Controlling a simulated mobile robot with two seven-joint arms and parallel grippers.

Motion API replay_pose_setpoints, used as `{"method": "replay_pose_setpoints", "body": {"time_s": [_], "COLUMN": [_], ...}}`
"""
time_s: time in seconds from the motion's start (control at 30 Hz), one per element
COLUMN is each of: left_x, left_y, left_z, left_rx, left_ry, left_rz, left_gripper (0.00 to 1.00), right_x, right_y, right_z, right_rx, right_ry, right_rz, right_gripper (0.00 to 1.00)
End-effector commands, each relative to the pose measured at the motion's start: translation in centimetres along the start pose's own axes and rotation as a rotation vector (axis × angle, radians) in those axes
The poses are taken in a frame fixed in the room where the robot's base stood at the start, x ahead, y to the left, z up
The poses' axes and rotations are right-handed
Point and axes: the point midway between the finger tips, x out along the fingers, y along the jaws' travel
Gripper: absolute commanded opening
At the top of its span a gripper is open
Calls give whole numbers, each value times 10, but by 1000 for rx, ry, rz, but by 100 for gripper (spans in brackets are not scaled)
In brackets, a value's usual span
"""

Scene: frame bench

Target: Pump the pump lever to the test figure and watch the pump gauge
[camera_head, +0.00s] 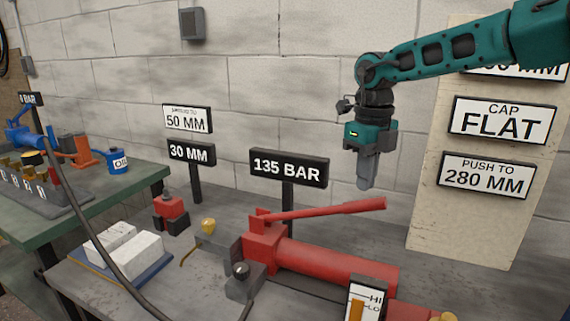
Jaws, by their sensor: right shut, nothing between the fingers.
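The red pump lever (325,211) slopes slightly up to the right from the red hand pump (330,262) on the grey bench. A black sign (289,168) reading 135 BAR stands behind the pump. My right gripper (368,186) points down, shut and empty, just above the lever's right end; I see a small gap between them. No dial pump gauge can be made out in this view. A white plate marked HI and LO with an orange bar (358,303) stands at the pump's front, cut by the bottom edge. My left gripper is not in view.
Signs for 50 MM (187,119) and 30 MM (191,153) stand left of the pump. A tall board (430,205) with signs is at right. A blue tray (150,272) with white blocks and a dark hose (95,235) lie at left. A green bench (105,205) is beyond.

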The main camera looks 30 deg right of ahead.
Motion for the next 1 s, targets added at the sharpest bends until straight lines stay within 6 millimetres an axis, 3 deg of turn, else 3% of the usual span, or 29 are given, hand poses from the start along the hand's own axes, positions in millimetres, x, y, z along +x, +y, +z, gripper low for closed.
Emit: {"method": "replay_pose_setpoints", "body": {"time_s": [0.13,1.0], "left_x": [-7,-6], "left_y": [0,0], "left_z": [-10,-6], "left_rx": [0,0], "left_ry": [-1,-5], "left_rz": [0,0], "left_gripper": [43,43], "right_x": [-15,-14], "right_y": [0,0], "right_z": [0,0], "right_rx": [0,0], "right_ry": [-1,-2], "right_rz": [-1,0], "right_gripper": [0,0]}}
